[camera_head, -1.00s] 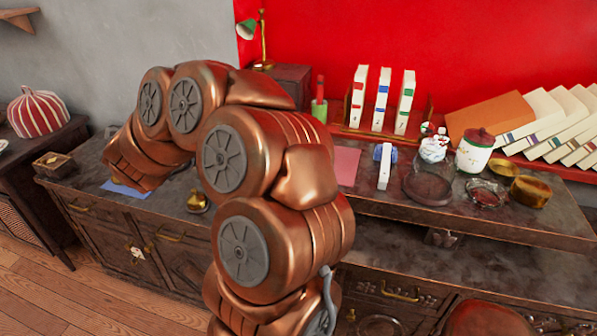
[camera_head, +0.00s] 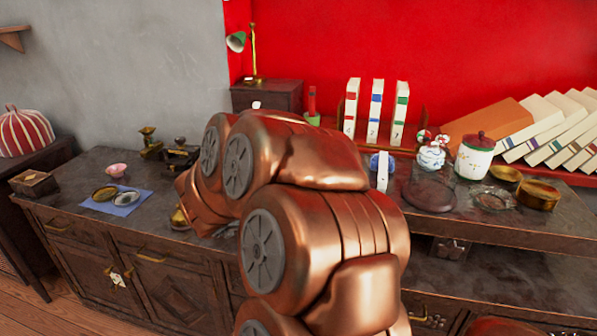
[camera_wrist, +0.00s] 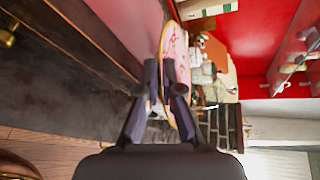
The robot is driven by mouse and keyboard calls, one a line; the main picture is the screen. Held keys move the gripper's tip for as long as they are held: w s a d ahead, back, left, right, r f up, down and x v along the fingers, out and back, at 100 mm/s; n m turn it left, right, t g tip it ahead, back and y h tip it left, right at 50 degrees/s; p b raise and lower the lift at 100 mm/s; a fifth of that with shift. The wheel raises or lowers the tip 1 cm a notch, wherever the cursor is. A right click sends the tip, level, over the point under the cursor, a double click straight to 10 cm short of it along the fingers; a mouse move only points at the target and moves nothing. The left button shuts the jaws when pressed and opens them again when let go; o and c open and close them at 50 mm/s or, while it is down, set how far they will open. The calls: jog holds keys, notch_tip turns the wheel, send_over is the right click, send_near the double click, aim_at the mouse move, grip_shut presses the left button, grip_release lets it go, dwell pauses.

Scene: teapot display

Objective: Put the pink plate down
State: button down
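In the wrist view the pink plate (camera_wrist: 176,50) is seen nearly edge-on, with a patterned pink face and a yellowish rim. My gripper (camera_wrist: 165,92) has one dark finger on each side of the plate's near part and is shut on it. The plate stands tilted on edge in this view. In the head view my copper arm hides both the gripper and the plate.
On the counter (camera_head: 75,225), a blue mat (camera_head: 128,207) bears small dishes, with a pink bowl (camera_head: 117,170) behind. A raised shelf holds a dark round dish (camera_head: 430,196), a lidded jar (camera_head: 474,156), a teapot (camera_head: 431,157) and books (camera_head: 376,110).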

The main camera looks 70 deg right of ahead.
jog(key=w+d+p, duration=0.1)
jog(key=w+d, duration=0.2)
jog(key=d, duration=0.1)
jog(key=w+d+p, duration=0.2)
jog(key=w+d, duration=0.1)
jog(key=d, duration=0.1)
jog(key=w+d+f+p, duration=0.1)
jog(key=w+d+p, duration=0.1)
jog(key=w+d, duration=0.1)
jog(key=shift+w+d+f, duration=0.1)
jog(key=shift+w+d, duration=0.3)
jog(key=shift+w+d+f, duration=0.1)
jog(key=shift+d+f, duration=0.05)
jog(key=shift+f, duration=1.65)
jog(key=shift+f, duration=0.15)
jog(key=c, duration=1.6)
grip_release()
